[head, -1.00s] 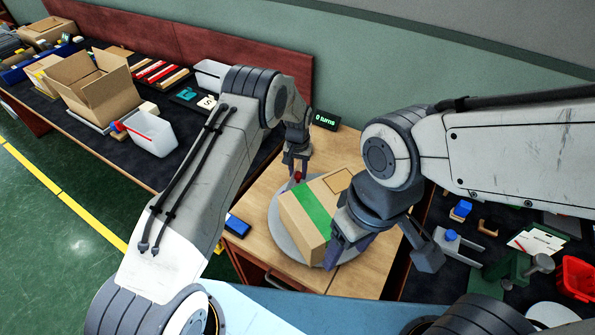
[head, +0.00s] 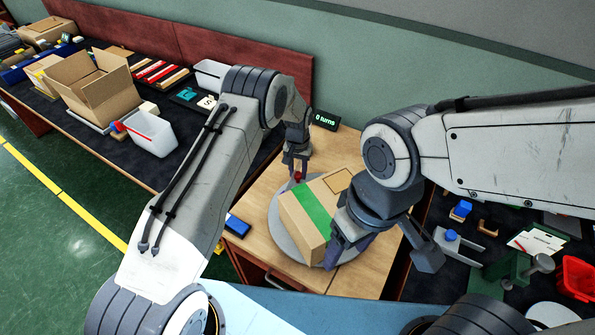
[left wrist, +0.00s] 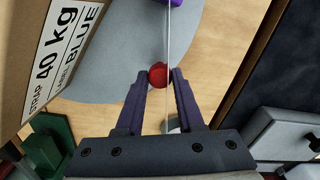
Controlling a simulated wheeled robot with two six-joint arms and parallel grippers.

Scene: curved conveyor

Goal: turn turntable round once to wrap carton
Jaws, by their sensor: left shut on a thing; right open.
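The carton (head: 302,232), brown with a green band across its top and side, sits on the round grey turntable (head: 283,237). My left gripper (head: 297,173) is at the turntable's far left edge. In the left wrist view its fingers (left wrist: 159,78) are shut on a red knob (left wrist: 159,73). The knob also shows small in the head view (head: 297,176). My right gripper (head: 381,255) is open at the carton's right side; one finger lies close to the carton's lower right corner, and I cannot tell whether it touches. A counter display (head: 325,120) reads "0 turns".
The left bench holds an open carton (head: 95,88) and a white bin (head: 152,134). The right bench holds tools and a red bin (head: 577,277).

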